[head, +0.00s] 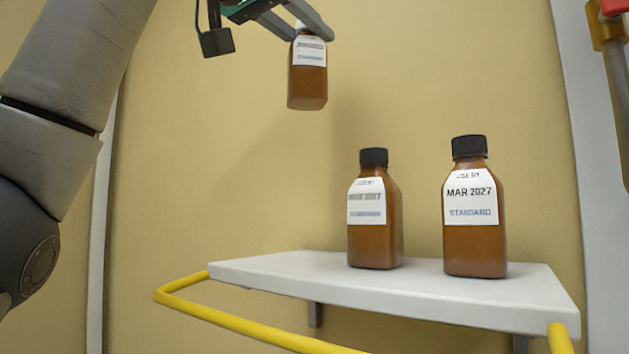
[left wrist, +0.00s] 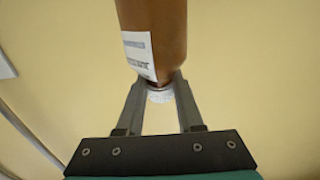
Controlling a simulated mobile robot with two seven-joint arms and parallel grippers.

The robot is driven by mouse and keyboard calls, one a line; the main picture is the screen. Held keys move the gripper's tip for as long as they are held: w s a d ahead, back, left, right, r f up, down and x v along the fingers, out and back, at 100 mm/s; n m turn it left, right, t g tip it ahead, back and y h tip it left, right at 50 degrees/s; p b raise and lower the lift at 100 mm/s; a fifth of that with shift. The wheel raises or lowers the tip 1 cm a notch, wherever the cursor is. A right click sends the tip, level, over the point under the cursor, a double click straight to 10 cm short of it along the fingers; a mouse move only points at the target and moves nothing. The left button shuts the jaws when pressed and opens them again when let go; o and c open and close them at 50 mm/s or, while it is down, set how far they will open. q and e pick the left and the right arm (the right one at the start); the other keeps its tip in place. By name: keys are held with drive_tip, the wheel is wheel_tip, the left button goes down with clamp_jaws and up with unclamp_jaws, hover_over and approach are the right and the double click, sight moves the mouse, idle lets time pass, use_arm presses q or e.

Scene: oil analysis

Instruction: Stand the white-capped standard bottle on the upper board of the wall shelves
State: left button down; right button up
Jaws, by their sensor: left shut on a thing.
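My left gripper (head: 309,33) is at the top of the head view, shut on the neck end of a brown standard bottle (head: 308,85). The bottle hangs upright in the air, its label facing out, above and left of the shelf bottles. In the left wrist view, the fingers (left wrist: 160,87) close around the bottle's neck, and its white cap (left wrist: 160,96) shows between them. The bottle body (left wrist: 170,35) extends beyond the fingers. A white shelf board (head: 290,272) is below in the head view; I cannot tell which board it is. My right gripper is not in view.
Two black-capped brown bottles stand on the board, one at its middle (head: 375,232) and one toward the right (head: 473,245). The board's left part is bare. A yellow rail (head: 250,328) runs around its front. A red-and-brass fitting (head: 609,22) is at upper right.

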sight(291, 62)
use_arm(q)
drive_tip(key=f, duration=0.1)
drive_tip(key=f+b, duration=0.1)
drive_tip(key=f, duration=0.3)
drive_tip(key=shift+s+a+f, duration=0.15)
drive_tip(key=shift+a+f, duration=0.05)
drive_tip(key=shift+a, duration=0.1)
wheel_tip(291, 62, down, 13)
drive_tip(key=b, duration=0.2)
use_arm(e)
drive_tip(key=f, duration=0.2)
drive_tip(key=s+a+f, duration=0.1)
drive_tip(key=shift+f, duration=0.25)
use_arm(q)
drive_tip(key=shift+d+f, duration=0.1)
drive_tip(key=c, duration=1)
unclamp_jaws()
drive_tip(key=shift+f, duration=0.15)
drive_tip(key=o, duration=0.5)
drive_tip(key=shift+c, duration=0.2)
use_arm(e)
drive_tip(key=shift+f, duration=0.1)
